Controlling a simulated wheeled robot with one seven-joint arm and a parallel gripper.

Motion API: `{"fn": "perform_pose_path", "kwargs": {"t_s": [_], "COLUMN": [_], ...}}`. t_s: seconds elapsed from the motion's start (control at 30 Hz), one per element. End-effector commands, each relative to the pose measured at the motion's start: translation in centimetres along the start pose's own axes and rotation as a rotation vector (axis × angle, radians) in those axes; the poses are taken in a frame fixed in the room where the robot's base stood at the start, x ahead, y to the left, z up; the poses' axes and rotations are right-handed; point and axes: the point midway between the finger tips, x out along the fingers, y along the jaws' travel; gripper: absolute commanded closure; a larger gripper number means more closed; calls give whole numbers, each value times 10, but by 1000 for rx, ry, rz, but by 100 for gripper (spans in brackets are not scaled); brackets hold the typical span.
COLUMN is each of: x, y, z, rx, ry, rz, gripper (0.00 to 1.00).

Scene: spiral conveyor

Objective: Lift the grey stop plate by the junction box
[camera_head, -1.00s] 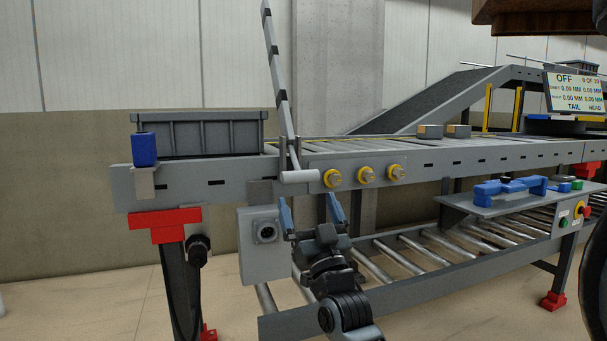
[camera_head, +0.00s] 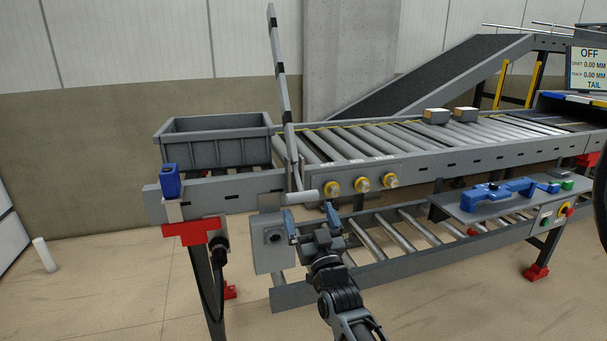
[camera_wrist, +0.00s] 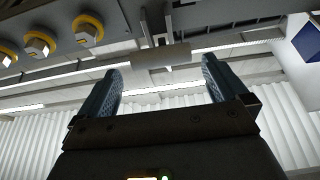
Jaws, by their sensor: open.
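The grey junction box (camera_head: 266,256), with a round socket on its face, hangs below the near end of the conveyor. A small grey plate (camera_head: 269,201) sits just above it on the side rail; I cannot tell for sure that this is the stop plate. A tall striped bar (camera_head: 281,90) stands upright beside it, with a pale cylindrical handle (camera_head: 303,196) at its foot. My gripper (camera_head: 311,218) is open and empty, its fingers just below the handle. In the wrist view the handle (camera_wrist: 160,56) lies across, beyond the gap between the fingertips (camera_wrist: 163,72).
Yellow-ringed knobs (camera_head: 362,183) line the rail right of the handle. A grey bin (camera_head: 218,152) and a blue block (camera_head: 170,182) are at the left end. A shelf (camera_head: 475,212) with a blue tool (camera_head: 495,192) stands to the right. Lower rollers (camera_head: 405,225) run behind my gripper.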

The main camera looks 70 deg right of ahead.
Motion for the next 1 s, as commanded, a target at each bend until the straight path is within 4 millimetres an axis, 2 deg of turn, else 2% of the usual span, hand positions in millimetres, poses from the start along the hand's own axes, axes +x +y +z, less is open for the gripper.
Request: {"fn": "perform_pose_path", "kwargs": {"t_s": [0.03, 0.27, 0.7, 1.0], "x": [2, 8, 69, 78], "y": [0, -1, -2, -2], "z": [-4, -1, 0, 1], "rx": [0, 1, 1, 1], "ry": [-6, -13, -14, -15], "rz": [0, 0, -1, -1], "gripper": [0, 0, 0, 0]}}
